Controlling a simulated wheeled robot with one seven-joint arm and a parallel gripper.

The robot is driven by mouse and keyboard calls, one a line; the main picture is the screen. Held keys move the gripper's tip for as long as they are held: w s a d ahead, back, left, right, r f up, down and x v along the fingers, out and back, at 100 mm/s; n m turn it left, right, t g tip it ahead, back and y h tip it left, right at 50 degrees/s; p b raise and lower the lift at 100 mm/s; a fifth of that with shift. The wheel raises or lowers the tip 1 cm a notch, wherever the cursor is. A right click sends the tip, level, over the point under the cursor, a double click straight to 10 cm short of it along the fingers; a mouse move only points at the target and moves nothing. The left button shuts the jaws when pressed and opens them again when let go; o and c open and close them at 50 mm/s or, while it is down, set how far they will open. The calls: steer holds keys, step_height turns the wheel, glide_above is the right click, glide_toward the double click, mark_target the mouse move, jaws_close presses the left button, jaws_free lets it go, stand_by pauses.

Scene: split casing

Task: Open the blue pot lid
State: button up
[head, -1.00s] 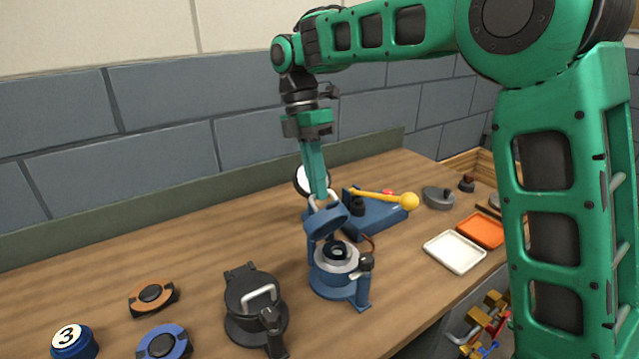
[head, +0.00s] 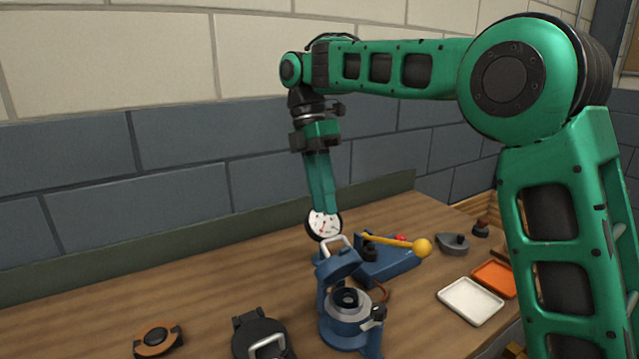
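The blue pot (head: 347,331) stands on the wooden bench, with a dark round opening in a grey ring on top. Its blue lid (head: 340,265) is hinged up at the back, steeply tilted, so the inside of the pot shows. The lid has a pale loop handle (head: 337,242) on its outer side. My gripper (head: 328,211) points down just above the handle, and a small gap shows between its fingertips and the handle. The fingers overlap from this side, so their opening is hard to judge. Nothing is seen held in them.
A round gauge (head: 324,225) and a blue base with a yellow-knobbed lever (head: 395,243) stand close behind the pot. A black lidded pot (head: 262,339) is at left. A white tray (head: 470,301) and an orange tray (head: 494,278) lie at right. Bench left of the gauge is clear.

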steer(key=shift+v, duration=2.05)
